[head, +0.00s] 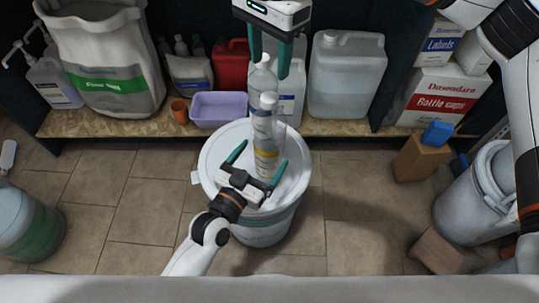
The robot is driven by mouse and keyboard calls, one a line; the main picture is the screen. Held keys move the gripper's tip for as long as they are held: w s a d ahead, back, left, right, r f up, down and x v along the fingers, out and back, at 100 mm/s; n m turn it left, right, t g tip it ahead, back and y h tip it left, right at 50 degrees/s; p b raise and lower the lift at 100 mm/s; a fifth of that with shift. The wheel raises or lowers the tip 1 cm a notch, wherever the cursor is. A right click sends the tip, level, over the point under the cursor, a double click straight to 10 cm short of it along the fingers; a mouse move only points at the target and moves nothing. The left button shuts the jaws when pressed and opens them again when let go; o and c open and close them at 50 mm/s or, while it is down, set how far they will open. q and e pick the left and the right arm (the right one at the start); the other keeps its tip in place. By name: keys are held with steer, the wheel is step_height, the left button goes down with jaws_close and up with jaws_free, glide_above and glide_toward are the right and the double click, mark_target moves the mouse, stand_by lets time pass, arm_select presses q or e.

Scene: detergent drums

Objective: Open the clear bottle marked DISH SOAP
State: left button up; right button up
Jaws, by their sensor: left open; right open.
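A clear bottle (265,135) with a white cap (268,100) stands upright on the lid of a white drum (218,165). A yellowish band shows on its lower label; I cannot read the lettering. My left gripper (258,161) is open, low over the drum lid, with its green fingers to either side of the bottle's lower part. Whether a finger touches the bottle is unclear. My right gripper (269,70) is open and empty, pointing down above and behind the cap in the picture. A second clear bottle (262,75) shows behind, partly hidden by the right fingers.
A low shelf (345,127) behind holds a purple tub (218,108), an orange cup (179,110), a red can (231,65), large jugs (346,75) and boxes (440,95). A cardboard box (420,158) and grey bucket (460,215) stand at right. Tiled floor around the drum is mostly clear.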

arm_select(q)
steer(key=x, duration=0.4)
steer(key=shift+w+d, duration=0.2)
steer(key=shift+w, duration=0.05)
